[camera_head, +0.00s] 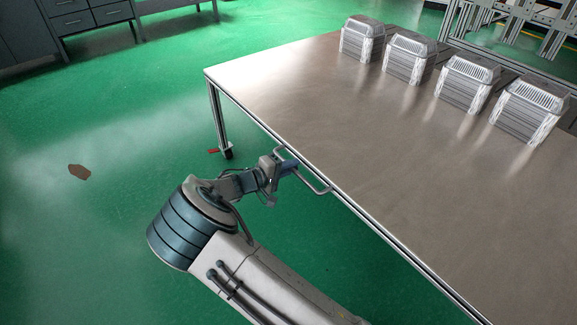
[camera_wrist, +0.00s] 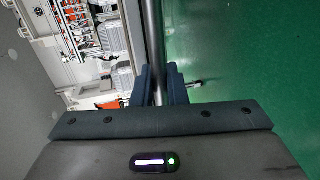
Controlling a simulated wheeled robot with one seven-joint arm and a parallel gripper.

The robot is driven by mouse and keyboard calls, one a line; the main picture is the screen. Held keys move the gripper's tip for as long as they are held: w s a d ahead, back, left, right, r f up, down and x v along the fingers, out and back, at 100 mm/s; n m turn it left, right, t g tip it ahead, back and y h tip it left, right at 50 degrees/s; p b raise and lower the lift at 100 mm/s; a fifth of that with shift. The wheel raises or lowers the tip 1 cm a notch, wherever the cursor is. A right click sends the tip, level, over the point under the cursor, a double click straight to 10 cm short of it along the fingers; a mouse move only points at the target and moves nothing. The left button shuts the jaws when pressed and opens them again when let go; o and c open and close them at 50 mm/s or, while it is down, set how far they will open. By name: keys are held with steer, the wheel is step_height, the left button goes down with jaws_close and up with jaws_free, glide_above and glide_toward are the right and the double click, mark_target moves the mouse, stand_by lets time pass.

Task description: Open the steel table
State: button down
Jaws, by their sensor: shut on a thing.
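The steel table (camera_head: 330,105) has a broad, bare metal top and fills the right of the head view. A bar handle (camera_head: 318,188) sticks out from its near long edge. My gripper (camera_head: 289,166) is shut on the handle toward its left end, just outside the table edge. In the wrist view a grey bar (camera_wrist: 152,35), seemingly the handle, runs down between the two dark fingers (camera_wrist: 160,85). The fingers hide part of the bar. No open gap shows along the table edge in the head view.
Several foil-tray stacks (camera_head: 408,58) stand in a row along the table's far side. A table leg with a caster (camera_head: 226,152) is at the left corner. Grey drawer cabinets (camera_head: 92,18) stand at the upper left. The green floor (camera_head: 110,110) left of the table is mostly clear.

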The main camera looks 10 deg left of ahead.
steer(key=c, duration=1.6)
jaws_free()
steer(key=shift+o, duration=0.2)
steer(key=p+v, duration=0.3)
steer(key=v, duration=1)
steer(key=shift+s+a, duration=0.3)
